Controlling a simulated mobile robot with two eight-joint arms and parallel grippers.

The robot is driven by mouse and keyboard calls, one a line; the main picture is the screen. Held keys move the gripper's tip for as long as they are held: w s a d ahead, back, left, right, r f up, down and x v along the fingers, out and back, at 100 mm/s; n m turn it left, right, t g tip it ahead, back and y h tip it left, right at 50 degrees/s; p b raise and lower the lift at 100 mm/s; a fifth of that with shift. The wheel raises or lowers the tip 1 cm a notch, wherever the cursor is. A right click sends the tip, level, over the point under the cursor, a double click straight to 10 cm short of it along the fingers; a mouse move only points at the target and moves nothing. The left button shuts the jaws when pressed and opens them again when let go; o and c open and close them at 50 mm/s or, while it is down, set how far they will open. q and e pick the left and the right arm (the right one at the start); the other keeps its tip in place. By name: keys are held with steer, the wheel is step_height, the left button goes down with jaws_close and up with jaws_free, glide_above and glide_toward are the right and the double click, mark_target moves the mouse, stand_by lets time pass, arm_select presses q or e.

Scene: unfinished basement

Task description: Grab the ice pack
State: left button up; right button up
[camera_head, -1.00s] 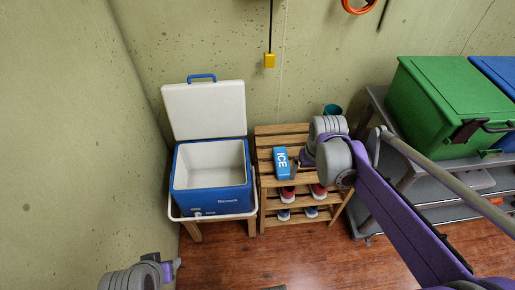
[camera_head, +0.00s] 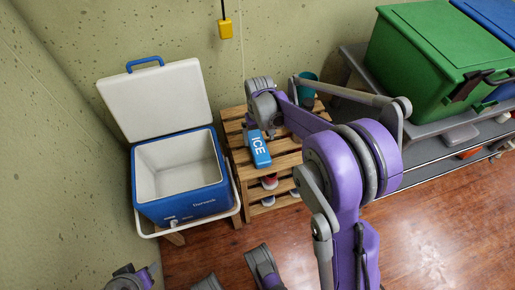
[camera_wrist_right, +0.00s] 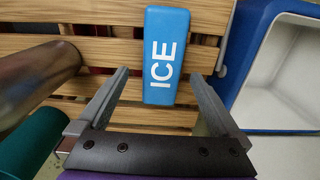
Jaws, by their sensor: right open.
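The ice pack (camera_head: 259,150) is a blue slab marked ICE, lying on the top slats of a wooden rack (camera_head: 286,146). My right gripper (camera_head: 255,127) is at the pack's far end in the head view, partly hidden by its own wrist. In the right wrist view the open jaws (camera_wrist_right: 160,76) appear on either side of the ice pack's (camera_wrist_right: 167,55) near end, with gaps on both sides. I cannot tell how high the fingertips are above the slats. Part of my left gripper (camera_head: 145,277) shows at the bottom left; its jaws are unclear.
An open blue-and-white cooler (camera_head: 180,165) stands left of the rack, empty inside. A teal cup (camera_head: 306,88) is on the rack's back right, close to the right gripper. A blurred brown cylinder (camera_wrist_right: 38,75) shows beside it. Shoes sit below. A green bin (camera_head: 440,60) is right.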

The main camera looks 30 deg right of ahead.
mark_target(258, 145)
steer(key=f+b, duration=0.1)
steer(key=f, duration=0.4)
steer(key=shift+a+b, duration=0.2)
steer(key=shift+b, duration=0.15)
steer(key=shift+s, duration=0.1)
jaws_close()
